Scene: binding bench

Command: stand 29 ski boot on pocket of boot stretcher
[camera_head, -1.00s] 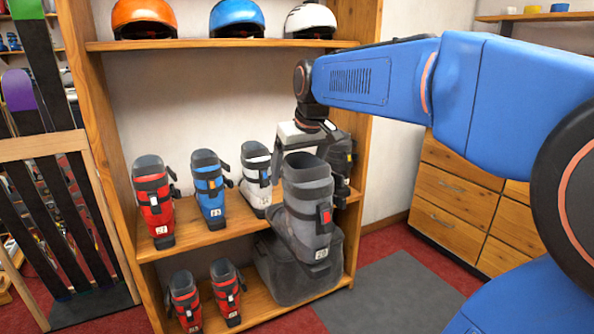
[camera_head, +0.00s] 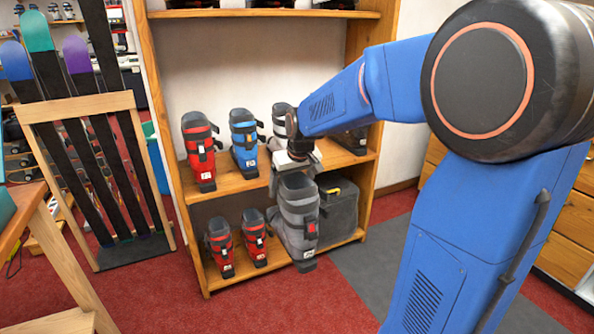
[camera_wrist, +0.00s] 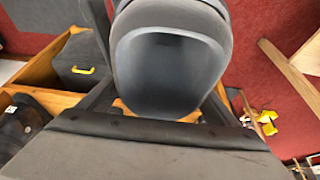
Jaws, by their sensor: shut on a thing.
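The grey ski boot (camera_head: 298,220) hangs upright from my gripper (camera_head: 296,170) in front of the lower shelf in the head view. It has a red buckle part and a white label near the toe, too small to read now. My gripper is shut on the upper cuff of the boot. In the wrist view the boot (camera_wrist: 170,18) shows from above, its open top between the fingers. I cannot make out a boot stretcher or its pocket in either view.
The wooden shelf unit (camera_head: 172,130) holds a red boot (camera_head: 199,150), a blue boot (camera_head: 244,142) and small red boots below. A dark box (camera_head: 338,208) sits on the lower shelf. A ski rack (camera_head: 82,110) and a table edge (camera_head: 75,265) are left. Red carpet lies open in front.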

